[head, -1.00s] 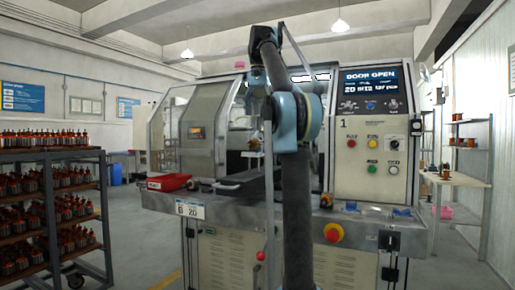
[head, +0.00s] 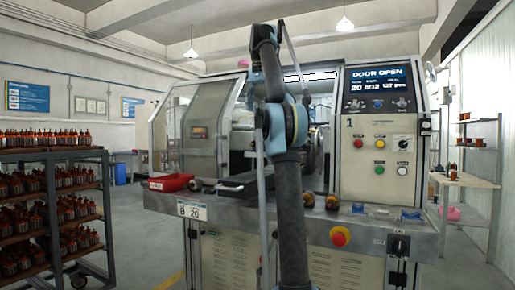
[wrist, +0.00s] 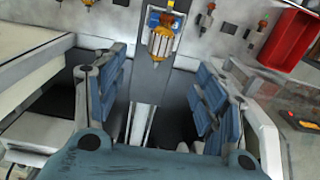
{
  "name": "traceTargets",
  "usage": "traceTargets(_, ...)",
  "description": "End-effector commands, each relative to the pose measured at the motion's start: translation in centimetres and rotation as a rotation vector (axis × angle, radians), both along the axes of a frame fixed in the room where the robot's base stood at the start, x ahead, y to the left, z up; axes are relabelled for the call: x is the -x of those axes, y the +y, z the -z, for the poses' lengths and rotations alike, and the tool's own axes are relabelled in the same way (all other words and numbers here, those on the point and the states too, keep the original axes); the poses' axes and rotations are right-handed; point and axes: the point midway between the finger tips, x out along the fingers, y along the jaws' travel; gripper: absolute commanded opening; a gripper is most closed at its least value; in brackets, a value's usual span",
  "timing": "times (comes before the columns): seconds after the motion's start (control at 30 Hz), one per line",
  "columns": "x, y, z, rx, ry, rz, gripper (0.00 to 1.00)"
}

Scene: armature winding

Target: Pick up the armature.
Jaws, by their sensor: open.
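In the wrist view an armature (wrist: 161,42) with a copper-coloured wound body and a blue part at its top lies ahead of my gripper (wrist: 158,78). It shows in the gap between the two blue padded fingers, a little beyond their tips. The fingers are wide apart with nothing between them. In the head view my arm hides my gripper, and small armatures (head: 309,199) sit on the machine's front ledge.
The winding machine (head: 372,165) stands ahead with its door open. A red tray (head: 170,183) and a dark tray (head: 245,184) sit on its ledge. It also shows the red tray in the wrist view (wrist: 288,40). A rack (head: 50,210) of armatures stands left. Floor between is clear.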

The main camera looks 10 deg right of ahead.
Motion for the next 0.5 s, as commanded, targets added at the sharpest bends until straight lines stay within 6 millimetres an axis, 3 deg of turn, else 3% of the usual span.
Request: traceTargets(0.5, 0.1, -0.1, 4.6, 0.000, 0.000, 0.001, 0.65)
